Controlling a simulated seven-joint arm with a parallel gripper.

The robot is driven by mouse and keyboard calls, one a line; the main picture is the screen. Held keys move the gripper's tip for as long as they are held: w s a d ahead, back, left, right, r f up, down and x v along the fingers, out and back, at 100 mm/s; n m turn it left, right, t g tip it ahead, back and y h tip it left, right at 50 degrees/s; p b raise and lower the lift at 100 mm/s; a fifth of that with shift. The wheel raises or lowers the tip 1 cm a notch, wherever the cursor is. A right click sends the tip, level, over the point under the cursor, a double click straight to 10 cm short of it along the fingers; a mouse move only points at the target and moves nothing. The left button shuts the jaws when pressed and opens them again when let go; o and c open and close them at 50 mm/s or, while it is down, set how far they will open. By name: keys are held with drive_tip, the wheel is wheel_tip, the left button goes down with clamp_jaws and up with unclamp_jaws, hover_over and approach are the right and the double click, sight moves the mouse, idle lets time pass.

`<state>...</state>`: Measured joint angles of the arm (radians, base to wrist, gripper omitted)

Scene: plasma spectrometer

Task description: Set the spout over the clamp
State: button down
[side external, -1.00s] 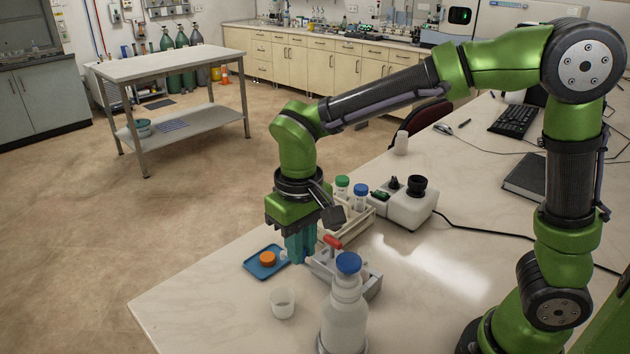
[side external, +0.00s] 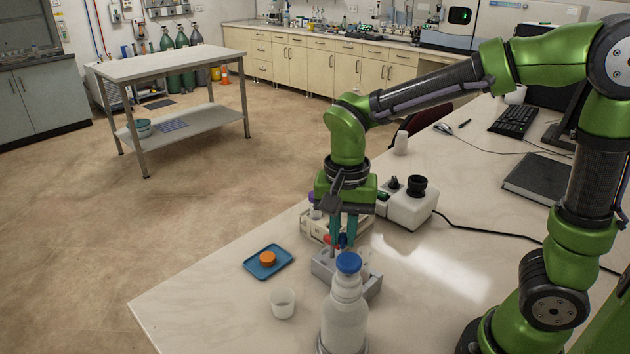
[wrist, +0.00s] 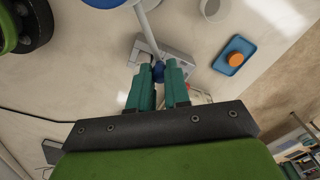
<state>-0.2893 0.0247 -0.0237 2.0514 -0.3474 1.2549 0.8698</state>
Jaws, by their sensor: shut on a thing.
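My gripper (side external: 342,238), with teal fingers, is over the back part of the grey clamp (side external: 322,268). In the wrist view the fingers (wrist: 158,74) are shut around a small blue piece (wrist: 158,71). A thin white tube, which I take as the spout (wrist: 148,28), runs from there toward the top edge; its far end is out of view. The clamp (wrist: 183,62) lies below the fingertips. I cannot tell whether the spout touches the clamp.
A blue-capped bottle (side external: 345,312) stands close in front of the clamp. A small cup (side external: 282,303) and a blue tray (side external: 280,256) with an orange disc (side external: 267,258) are to the left. A tube rack (side external: 308,230) and white device (side external: 405,210) stand behind.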

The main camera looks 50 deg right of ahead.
drive_tip(key=shift+s+d+r+m, duration=0.1)
drive_tip(key=shift+s+d+m, duration=0.35)
drive_tip(key=shift+s+m, duration=0.45)
drive_tip(key=shift+s+d+m, duration=0.45)
drive_tip(key=shift+s+m, duration=0.05)
drive_tip(key=shift+m, duration=0.7)
drive_tip(key=c, duration=1.1)
unclamp_jaws()
wheel_tip(320, 180, up, 17)
drive_tip(key=shift+f, duration=0.1)
